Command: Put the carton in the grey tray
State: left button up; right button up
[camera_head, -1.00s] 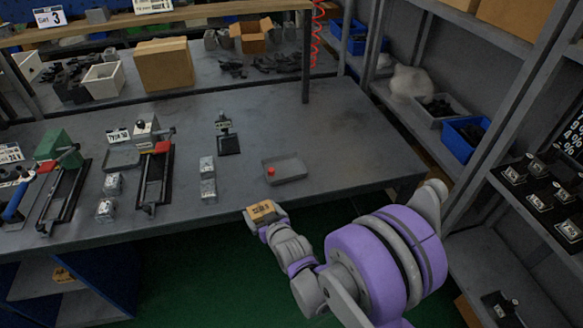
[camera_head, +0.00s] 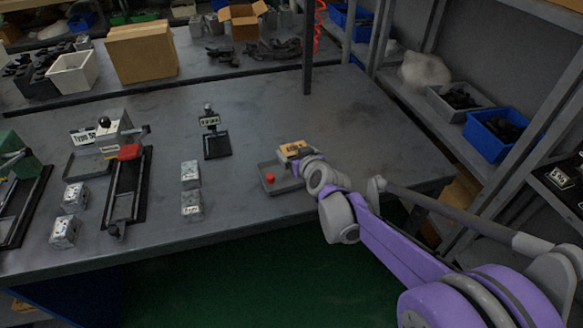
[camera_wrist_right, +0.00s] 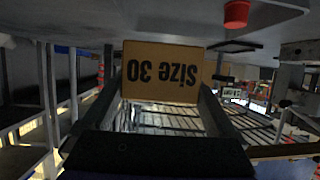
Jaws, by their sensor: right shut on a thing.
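The carton (camera_head: 291,150) is a small brown box, held at the far end of my right arm over the back right part of the shallow grey tray (camera_head: 271,188). In the right wrist view the carton (camera_wrist_right: 162,72) shows an upside-down "Size 30" label between the fingers. My right gripper (camera_head: 303,154) is shut on it. I cannot tell whether the carton touches the tray. A red piece (camera_head: 270,178) is in the tray's left part; it also shows in the right wrist view (camera_wrist_right: 236,14). My left gripper is not in view.
Several metal blocks (camera_head: 191,174) stand left of the tray. A black stand with a label (camera_head: 217,145) is behind them, and a red-handled fixture (camera_head: 124,190) is further left. A dark post (camera_head: 308,50) rises at the back. Shelves with blue bins (camera_head: 495,132) are at right.

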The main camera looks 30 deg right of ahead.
jog(key=shift+f+b, duration=0.6)
jog(key=shift+f, duration=1.85)
jog(key=shift+f, duration=0.1)
jog(key=o, duration=1)
jog(key=shift+o, duration=0.2)
jog(key=shift+s+r, duration=0.15)
jog(key=shift+r, duration=0.1)
jog(key=p+v, duration=0.3)
jog(key=v, duration=0.8)
jog(key=shift+s+r, duration=0.15)
jog(key=shift+s, duration=0.05)
jog(key=s+a+f+n+g+y, duration=0.2)
jog(key=s+a+f+g+y, duration=0.15)
jog(key=s+a, duration=0.5)
jog(key=s+a+f+g, duration=0.2)
jog(key=s, duration=0.3)
jog(key=s+a+f+g+h, duration=0.1)
jog(key=s+a+f+g, duration=0.1)
jog(key=s, duration=0.4)
jog(key=shift+s+a+f+g, duration=0.25)
jog(key=shift+a+f+g, duration=0.15)
jog(key=shift+g, duration=0.15)
